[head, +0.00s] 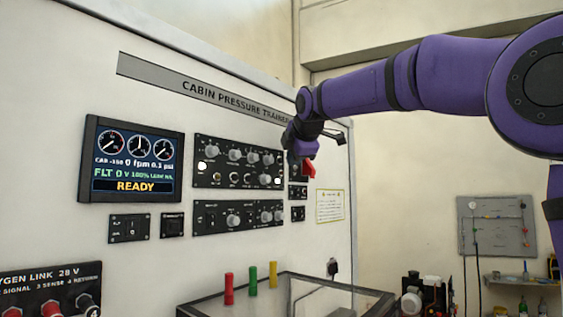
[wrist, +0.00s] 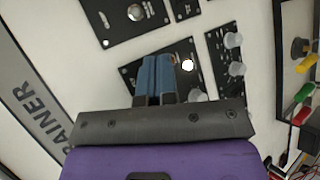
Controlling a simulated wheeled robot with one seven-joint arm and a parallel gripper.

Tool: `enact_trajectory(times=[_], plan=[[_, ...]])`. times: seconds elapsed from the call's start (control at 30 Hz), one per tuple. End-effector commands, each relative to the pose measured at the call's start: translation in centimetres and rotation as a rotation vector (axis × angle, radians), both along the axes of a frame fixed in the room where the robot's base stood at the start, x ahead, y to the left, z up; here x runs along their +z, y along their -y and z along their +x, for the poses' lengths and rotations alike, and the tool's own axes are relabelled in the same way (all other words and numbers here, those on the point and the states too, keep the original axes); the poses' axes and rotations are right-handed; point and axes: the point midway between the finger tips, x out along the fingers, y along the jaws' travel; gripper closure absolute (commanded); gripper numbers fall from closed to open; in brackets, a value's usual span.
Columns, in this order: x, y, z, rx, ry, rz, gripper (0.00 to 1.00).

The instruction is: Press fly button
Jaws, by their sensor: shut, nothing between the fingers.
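The board carries an upper knob panel (head: 238,164) with two round white buttons, one at its left (head: 202,166) and one near its lower right corner (head: 277,181). I cannot read a fly label on either. My gripper (head: 303,140) is in front of the board at this panel's right end, pointing toward it. In the wrist view, the shut, empty blue fingers (wrist: 157,66) lie over the panel's end, beside a white button (wrist: 189,65). They appear apart from that button; whether the tips touch the panel is unclear.
A display (head: 132,160) reading READY is left of the panel. A lower knob panel (head: 238,217) and small panels (wrist: 135,15) are close by. Red, yellow and green handles (head: 251,280) stand on a dark-framed case below. A red part (head: 309,169) shows beside my gripper.

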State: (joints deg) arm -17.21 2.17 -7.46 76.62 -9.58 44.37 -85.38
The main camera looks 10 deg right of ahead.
Motion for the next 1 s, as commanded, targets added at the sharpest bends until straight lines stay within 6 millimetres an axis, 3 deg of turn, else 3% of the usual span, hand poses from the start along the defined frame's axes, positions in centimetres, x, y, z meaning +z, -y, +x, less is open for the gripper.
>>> enact_trajectory(times=[1.0], plan=[[0.02, -0.47, 0.68, 0.000, 0.000, 0.000, 1.00]])
